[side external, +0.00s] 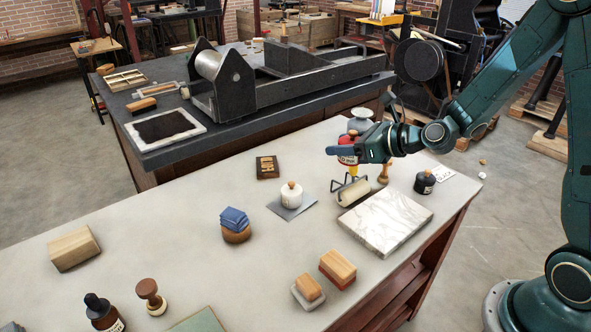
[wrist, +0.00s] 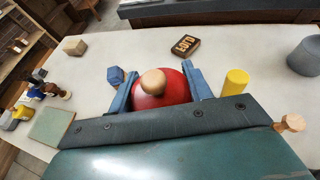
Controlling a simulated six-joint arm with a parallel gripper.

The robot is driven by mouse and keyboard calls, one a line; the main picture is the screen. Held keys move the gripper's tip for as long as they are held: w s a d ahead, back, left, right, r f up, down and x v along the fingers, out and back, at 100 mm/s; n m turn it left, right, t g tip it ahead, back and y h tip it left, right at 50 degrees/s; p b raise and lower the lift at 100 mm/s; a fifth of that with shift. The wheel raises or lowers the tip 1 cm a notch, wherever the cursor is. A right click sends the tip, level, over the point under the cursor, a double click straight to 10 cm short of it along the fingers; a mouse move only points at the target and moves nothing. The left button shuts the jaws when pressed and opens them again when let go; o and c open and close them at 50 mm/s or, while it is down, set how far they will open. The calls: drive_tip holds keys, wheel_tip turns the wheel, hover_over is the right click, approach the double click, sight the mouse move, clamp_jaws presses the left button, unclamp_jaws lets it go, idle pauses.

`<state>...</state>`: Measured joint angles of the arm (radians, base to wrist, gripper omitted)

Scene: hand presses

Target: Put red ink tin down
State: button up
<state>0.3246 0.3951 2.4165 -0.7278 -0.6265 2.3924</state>
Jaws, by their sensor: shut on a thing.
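The red ink tin (side external: 347,160) is held in my gripper (side external: 345,150) above the back right part of the pale table (side external: 190,225). In the wrist view the tin (wrist: 178,92) is a round red shape with a wooden knob on top, between the two blue fingers of my gripper (wrist: 160,90). The fingers are closed on its sides. The tin looks about upright. In the side view the gripper hides its middle, and its height over the table is hard to judge.
A brayer (side external: 352,191), yellow cylinder (wrist: 236,82), black ink jar (side external: 425,182) and marble slab (side external: 386,223) are close by. A white jar (side external: 291,195) stands on a grey sheet. A type block (side external: 267,167) lies farther left. Bare tabletop shows around the blue-topped stamp (side external: 235,222).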

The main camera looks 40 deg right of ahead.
drive_tip(key=w+a+n+g+y, duration=0.1)
drive_tip(key=w+a+n+y, duration=0.3)
drive_tip(key=a, duration=0.5)
drive_tip(key=n+g+y, duration=0.2)
hover_over(249, 228)
drive_tip(key=s+d, duration=0.2)
drive_tip(key=f, duration=1.6)
drive_tip(key=shift+s+d, duration=0.15)
drive_tip(key=shift+d, duration=0.1)
drive_tip(key=shift+f, duration=0.1)
drive_tip(key=shift+f, duration=1.8)
drive_tip(key=shift+f, duration=0.15)
drive_tip(key=o, duration=1.3)
drive_tip(key=shift+c, duration=0.2)
